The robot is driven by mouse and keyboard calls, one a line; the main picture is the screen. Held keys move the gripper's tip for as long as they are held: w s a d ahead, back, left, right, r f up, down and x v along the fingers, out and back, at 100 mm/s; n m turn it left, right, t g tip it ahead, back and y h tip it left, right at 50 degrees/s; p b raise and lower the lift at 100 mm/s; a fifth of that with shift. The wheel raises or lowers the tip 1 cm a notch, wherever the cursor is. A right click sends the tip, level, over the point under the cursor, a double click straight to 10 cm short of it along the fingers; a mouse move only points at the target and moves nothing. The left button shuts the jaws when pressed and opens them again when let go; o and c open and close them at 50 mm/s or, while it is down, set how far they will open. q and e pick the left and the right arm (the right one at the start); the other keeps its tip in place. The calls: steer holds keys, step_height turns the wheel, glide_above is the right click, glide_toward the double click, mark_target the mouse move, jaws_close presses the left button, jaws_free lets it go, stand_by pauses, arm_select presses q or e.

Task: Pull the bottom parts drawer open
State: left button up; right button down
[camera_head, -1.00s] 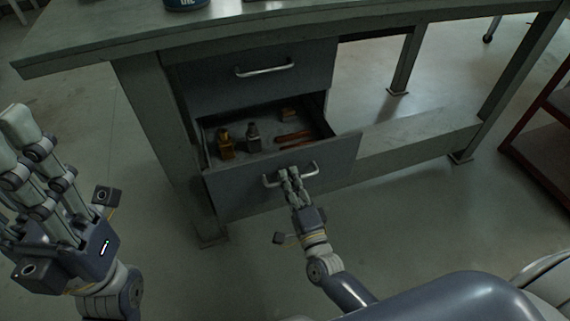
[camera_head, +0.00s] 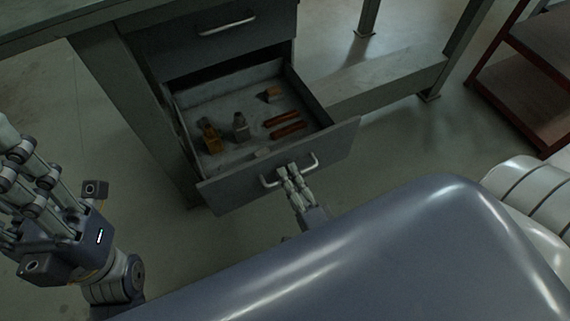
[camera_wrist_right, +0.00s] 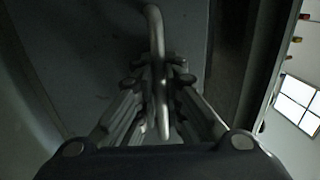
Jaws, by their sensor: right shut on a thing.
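The bottom parts drawer (camera_head: 232,196) is pulled well out of the workbench, its grey front standing clear of the cabinet. Its metal bar handle (camera_head: 313,161) is on the front face. My right gripper (camera_head: 287,172) is shut on this handle. In the right wrist view the handle (camera_wrist_right: 154,25) runs between the fingers of the gripper (camera_wrist_right: 160,95). Inside the drawer lie a brass-coloured part (camera_head: 211,137), a grey part (camera_head: 240,127), a small tan block (camera_head: 273,93) and two orange-red pieces (camera_head: 286,124). My left gripper (camera_head: 20,160) is at the left edge, away from the drawer; its fingertips are partly cut off.
The upper drawer (camera_head: 210,42) is shut above the open one. The bench's low shelf (camera_head: 385,80) extends to the right. A red shelf unit (camera_head: 520,95) stands at the far right. The floor (camera_head: 415,140) between them is clear.

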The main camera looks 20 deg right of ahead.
steer(key=shift+s, duration=0.25)
steer(key=c, duration=2)
jaws_free()
steer(key=shift+o, duration=0.2)
steer(key=shift+s, duration=0.1)
steer(key=s+f, duration=0.2)
steer(key=s, duration=0.9)
steer(key=shift+s+d+f, duration=0.15)
steer(key=shift+s+d, duration=0.05)
steer(key=shift+s, duration=0.1)
